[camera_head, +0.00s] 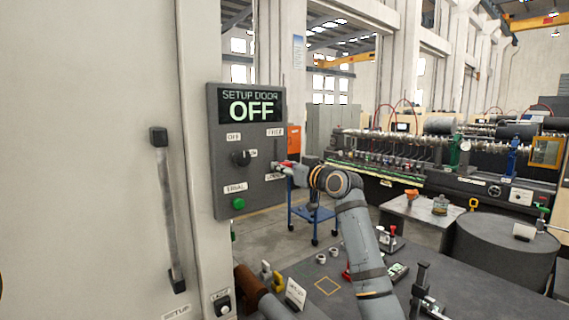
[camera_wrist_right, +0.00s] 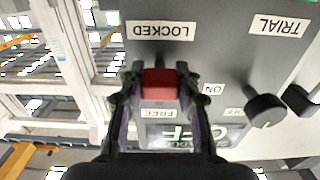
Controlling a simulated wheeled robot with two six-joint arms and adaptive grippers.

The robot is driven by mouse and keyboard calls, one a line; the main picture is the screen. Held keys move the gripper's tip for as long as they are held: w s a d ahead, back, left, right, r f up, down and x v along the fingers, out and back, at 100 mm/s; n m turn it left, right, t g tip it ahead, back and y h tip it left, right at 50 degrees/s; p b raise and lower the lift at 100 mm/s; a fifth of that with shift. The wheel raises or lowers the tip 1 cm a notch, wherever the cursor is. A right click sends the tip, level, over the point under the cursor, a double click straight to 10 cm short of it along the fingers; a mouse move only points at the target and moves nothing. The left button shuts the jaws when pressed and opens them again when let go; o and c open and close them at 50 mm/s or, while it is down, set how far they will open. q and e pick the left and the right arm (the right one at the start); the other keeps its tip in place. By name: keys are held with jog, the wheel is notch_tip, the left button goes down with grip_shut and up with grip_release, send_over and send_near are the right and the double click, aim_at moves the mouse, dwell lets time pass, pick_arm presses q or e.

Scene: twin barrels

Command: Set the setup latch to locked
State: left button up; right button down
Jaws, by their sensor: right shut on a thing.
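The setup latch is a red handle (camera_wrist_right: 160,84) on the dark grey control panel (camera_head: 222,170). In the upside-down wrist view it sits between the LOCKED label (camera_wrist_right: 160,31) and the FREE label (camera_wrist_right: 158,113). My right gripper (camera_head: 287,167) is shut on the red handle, with one finger on each side in the wrist view (camera_wrist_right: 160,90). In the head view the gripper is close to the LOCKED label (camera_head: 275,177), below the FREE label (camera_head: 275,132), and hides part of the latch. I cannot tell whether the latch is at its end stop. My left gripper is out of view.
The panel's display (camera_head: 252,106) reads SETUP DOOR OFF. A black knob (camera_head: 240,158) and a green button (camera_head: 238,204) are left of the latch. A large door with a bar handle (camera_head: 167,210) stands at left. A dark bench (camera_head: 320,288) with several small items lies below my arm.

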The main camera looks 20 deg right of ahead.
jog(key=shift+f, duration=0.35)
jog(key=c, duration=1.2)
grip_release()
jog(key=shift+o, duration=1.4)
jog(key=shift+r, duration=0.1)
jog(key=v, duration=1.2)
